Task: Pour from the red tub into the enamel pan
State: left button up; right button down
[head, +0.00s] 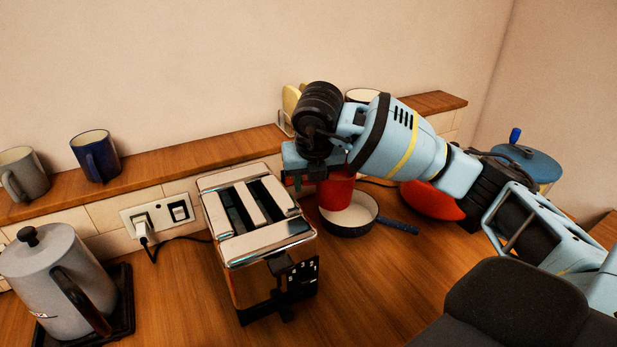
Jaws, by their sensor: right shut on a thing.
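The red tub (336,192) hangs from my right gripper (318,174), which is shut on it near its top. The tub looks roughly upright, and its rim and contents are hidden by the gripper and arm. The enamel pan (364,213), dark outside with a pale inside and a dark blue handle, sits on the wooden counter. The tub overlaps the pan's left part in the head view; I cannot tell the exact gap between them. My left gripper is not in view.
A chrome toaster (267,246) stands just left of the pan. A grey kettle (52,275) is at far left. Mugs stand on the ledge (190,160) behind. A red rounded object (432,203) and a blue-lidded pot (534,160) are at right. Counter in front of the pan is clear.

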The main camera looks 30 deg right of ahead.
jog(key=f+g+y+b, duration=0.1)
jog(key=y, duration=0.1)
jog(key=shift+w+f+y+b, duration=0.1)
jog(key=shift+f+y+b, duration=0.05)
jog(key=shift+y+b, duration=0.25)
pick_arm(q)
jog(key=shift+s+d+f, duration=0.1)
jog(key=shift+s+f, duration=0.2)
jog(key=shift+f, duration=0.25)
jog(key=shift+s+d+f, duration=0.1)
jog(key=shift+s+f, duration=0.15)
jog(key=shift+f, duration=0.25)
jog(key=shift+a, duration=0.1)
pick_arm(e)
jog(key=shift+a, duration=0.1)
jog(key=shift+r+m+g+y+p, duration=0.2)
jog(key=shift+m+g+y+p, duration=0.1)
jog(key=shift+y+p, duration=0.3)
jog(key=shift+w+r+g+y+p, duration=0.1)
jog(key=shift+r+g+y+p, duration=0.15)
jog(key=shift+y+p, duration=0.25)
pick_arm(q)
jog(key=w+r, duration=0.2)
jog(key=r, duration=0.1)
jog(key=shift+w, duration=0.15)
pick_arm(e)
jog(key=shift+f, duration=0.1)
